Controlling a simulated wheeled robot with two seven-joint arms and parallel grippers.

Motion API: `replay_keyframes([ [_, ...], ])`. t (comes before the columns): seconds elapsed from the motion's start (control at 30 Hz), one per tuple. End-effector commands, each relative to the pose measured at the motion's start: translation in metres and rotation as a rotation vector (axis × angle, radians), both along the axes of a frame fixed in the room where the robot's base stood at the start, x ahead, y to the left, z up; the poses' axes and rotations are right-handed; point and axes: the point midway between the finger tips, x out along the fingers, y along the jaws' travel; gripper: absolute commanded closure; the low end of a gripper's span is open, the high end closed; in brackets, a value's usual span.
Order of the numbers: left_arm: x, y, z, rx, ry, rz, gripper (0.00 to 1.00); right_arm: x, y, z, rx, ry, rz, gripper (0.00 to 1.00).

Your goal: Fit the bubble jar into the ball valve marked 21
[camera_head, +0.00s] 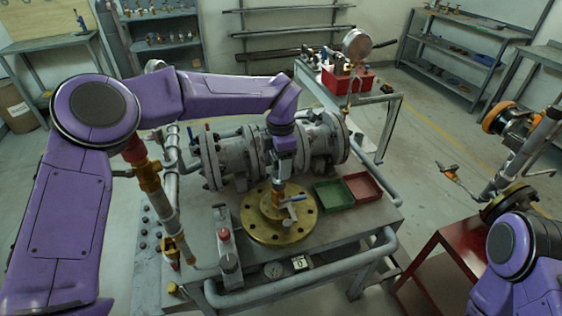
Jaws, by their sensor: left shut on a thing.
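My left gripper (279,183) comes down from above at the middle of the bench. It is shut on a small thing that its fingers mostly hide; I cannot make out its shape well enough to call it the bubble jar. Right below is a small valve with a pale lever (293,201), on top of a round brass flange (256,226) with bolt holes. The held thing and the valve overlap in this view, and I cannot tell whether they touch. No mark 21 can be read. My right arm shows at the lower right, but its gripper is out of view.
A large grey flanged valve body (230,158) lies behind the brass flange. A green tray (333,195) and a red tray (363,187) lie to its right. Upright pipework (167,205) stands at the left. A grey pipe rail (300,278) runs along the bench front.

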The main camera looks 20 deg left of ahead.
Motion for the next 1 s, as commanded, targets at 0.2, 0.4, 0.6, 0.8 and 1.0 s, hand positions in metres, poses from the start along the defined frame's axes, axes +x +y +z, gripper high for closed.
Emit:
replay_keyframes([
  [0.2, -0.001, 0.001, -0.006, 0.003, 0.007, 0.000, 0.84, 0.000, 0.000, -0.001, 0.000, 0.000, 0.000, 0.19],
  [0.4, -0.002, 0.002, -0.013, 0.004, 0.012, 0.000, 0.90, 0.000, 0.000, -0.003, 0.000, 0.000, 0.000, 0.19],
  [0.6, -0.003, 0.003, -0.019, 0.004, 0.015, 0.000, 1.00, 0.000, 0.000, -0.004, 0.000, 0.000, 0.000, 0.19],
  [0.8, -0.003, 0.003, -0.021, 0.006, 0.016, 0.001, 1.00, 0.000, 0.000, -0.005, 0.000, 0.000, 0.000, 0.19],
  [1.0, -0.003, 0.003, -0.021, 0.005, 0.017, 0.001, 0.32, 0.000, 0.000, -0.005, 0.000, 0.000, 0.000, 0.19],
])
